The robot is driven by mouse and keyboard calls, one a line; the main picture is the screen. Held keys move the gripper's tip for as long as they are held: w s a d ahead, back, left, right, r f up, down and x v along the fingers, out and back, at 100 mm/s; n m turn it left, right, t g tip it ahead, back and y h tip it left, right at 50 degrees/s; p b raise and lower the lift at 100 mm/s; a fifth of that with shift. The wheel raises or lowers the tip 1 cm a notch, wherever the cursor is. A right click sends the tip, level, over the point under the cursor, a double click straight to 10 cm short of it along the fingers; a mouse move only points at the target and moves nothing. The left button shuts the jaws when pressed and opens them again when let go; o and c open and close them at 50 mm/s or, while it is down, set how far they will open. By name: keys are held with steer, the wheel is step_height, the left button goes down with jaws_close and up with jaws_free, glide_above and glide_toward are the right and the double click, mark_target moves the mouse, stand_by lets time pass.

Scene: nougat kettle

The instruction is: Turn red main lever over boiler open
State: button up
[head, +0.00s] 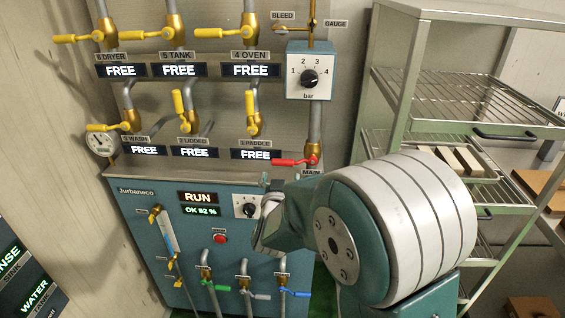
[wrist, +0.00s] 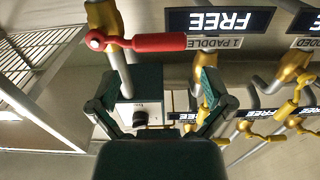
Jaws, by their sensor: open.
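The red main lever (head: 290,162) lies roughly horizontal in the head view, pointing left from its brass valve (head: 311,160) on the vertical pipe, above the MAIN label. In the wrist view, which is upside down, the red lever (wrist: 150,42) lies horizontal beyond the fingers, with its brass valve (wrist: 103,20) at its left end. My gripper (wrist: 155,90) is open and nothing shows between its fingers; the lever is apart from them. In the head view my gripper (head: 268,190) is partly hidden by my wrist, below the lever and in front of the boiler (head: 150,200).
A bar dial box (head: 310,72) sits above the lever. Several yellow levers, such as the paddle one (head: 250,105), are to the left. A metal rack (head: 470,100) stands close on the right. Green, white and blue handles (head: 295,293) are low on the boiler.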

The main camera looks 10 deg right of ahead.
mark_target(282, 164)
steer(key=x, duration=0.6)
steer(key=shift+w, duration=0.2)
steer(key=c, duration=1.2)
